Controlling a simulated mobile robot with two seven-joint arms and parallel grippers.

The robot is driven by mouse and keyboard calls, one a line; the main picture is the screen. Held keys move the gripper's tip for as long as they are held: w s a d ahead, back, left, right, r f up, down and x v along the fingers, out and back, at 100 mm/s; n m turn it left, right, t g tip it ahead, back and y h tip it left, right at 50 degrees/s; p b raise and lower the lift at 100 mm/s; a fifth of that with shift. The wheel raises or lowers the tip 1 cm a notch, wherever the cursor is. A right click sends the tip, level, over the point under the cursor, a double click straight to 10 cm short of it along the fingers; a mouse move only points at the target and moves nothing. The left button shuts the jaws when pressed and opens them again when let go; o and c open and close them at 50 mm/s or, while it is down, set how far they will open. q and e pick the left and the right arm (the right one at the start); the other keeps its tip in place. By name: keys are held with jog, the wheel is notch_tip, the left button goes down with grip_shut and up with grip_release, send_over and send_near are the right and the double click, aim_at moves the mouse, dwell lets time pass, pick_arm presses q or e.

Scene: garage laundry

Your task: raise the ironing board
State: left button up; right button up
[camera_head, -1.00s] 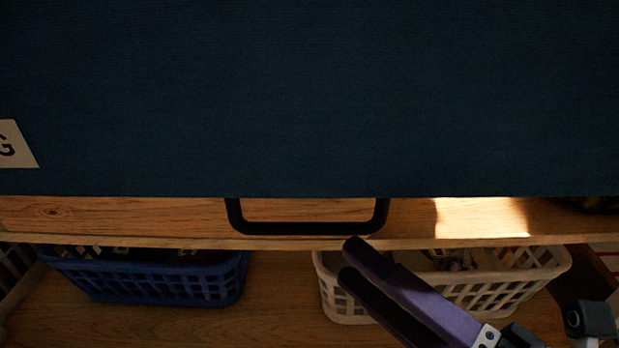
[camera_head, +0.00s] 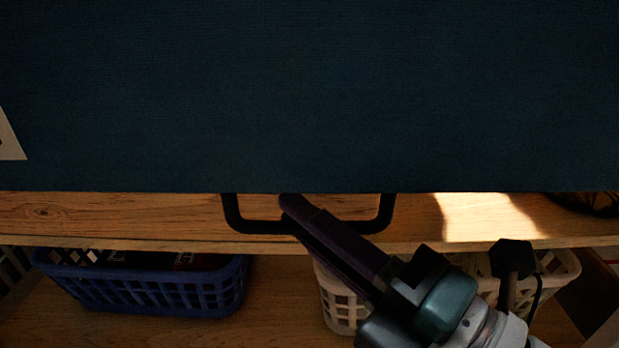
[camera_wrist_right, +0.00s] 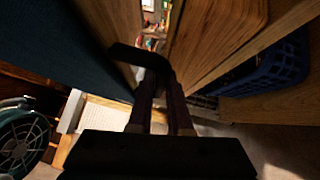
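The ironing board is a dark blue panel (camera_head: 310,95) filling the top of the head view. Below its lower edge hangs a black U-shaped handle (camera_head: 250,226). My right gripper (camera_head: 290,210) comes in from the lower right, its dark purple fingers overlapping the handle's lower bar left of its middle. In the right wrist view, the two fingers (camera_wrist_right: 161,88) show a narrow gap, and the handle (camera_wrist_right: 140,54) bends down at their tips. I cannot tell whether they clamp it. My left gripper is out of view.
A wooden shelf edge (camera_head: 120,218) runs behind the handle. A blue basket (camera_head: 150,288) stands on the lower shelf at left. A pale basket (camera_head: 342,310) at right is partly hidden by my arm. A green round thing (camera_wrist_right: 20,140) shows at left in the wrist view.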

grip_shut()
dwell(0.6)
dwell(0.4)
